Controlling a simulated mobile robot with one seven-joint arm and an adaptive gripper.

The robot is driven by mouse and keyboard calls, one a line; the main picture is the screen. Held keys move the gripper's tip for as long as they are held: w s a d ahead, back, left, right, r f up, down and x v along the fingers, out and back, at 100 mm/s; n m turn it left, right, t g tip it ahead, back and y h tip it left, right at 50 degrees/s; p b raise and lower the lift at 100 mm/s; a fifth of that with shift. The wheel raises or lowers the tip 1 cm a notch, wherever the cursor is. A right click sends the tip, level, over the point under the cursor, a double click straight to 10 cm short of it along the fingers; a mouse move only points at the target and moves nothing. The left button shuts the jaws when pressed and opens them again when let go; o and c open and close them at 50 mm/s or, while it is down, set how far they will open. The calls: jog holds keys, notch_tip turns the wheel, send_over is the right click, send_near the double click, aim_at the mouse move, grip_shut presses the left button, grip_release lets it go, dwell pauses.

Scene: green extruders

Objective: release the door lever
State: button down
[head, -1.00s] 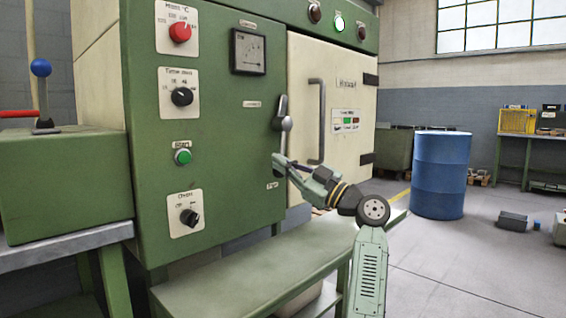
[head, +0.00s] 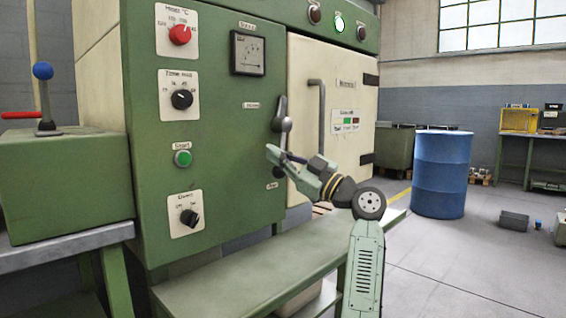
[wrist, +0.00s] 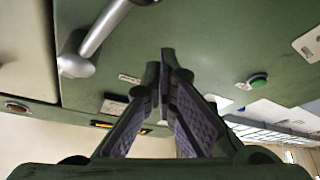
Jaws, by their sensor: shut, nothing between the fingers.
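The grey metal door lever (head: 282,118) is on the green cabinet front, at the left edge of the cream door (head: 345,100). It stands close to upright in the head view. It also shows large at the upper left of the wrist view (wrist: 100,33). My gripper (head: 270,152) is just below and slightly left of the lever in the head view. In the wrist view my gripper (wrist: 167,60) has its fingertips together and empty, with a visible gap to the lever. The lower part of the lever area is partly hidden by my gripper in the head view.
A grey vertical handle (head: 319,120) is on the cream door. A green start button (head: 183,158) and several knobs are left of the lever. A green bench (head: 270,270) stands below. A blue drum (head: 440,175) stands at the right, with open floor in front.

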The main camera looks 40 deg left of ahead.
jog(key=v, duration=1)
jog(key=shift+w+r, duration=0.25)
jog(key=shift+r, duration=0.1)
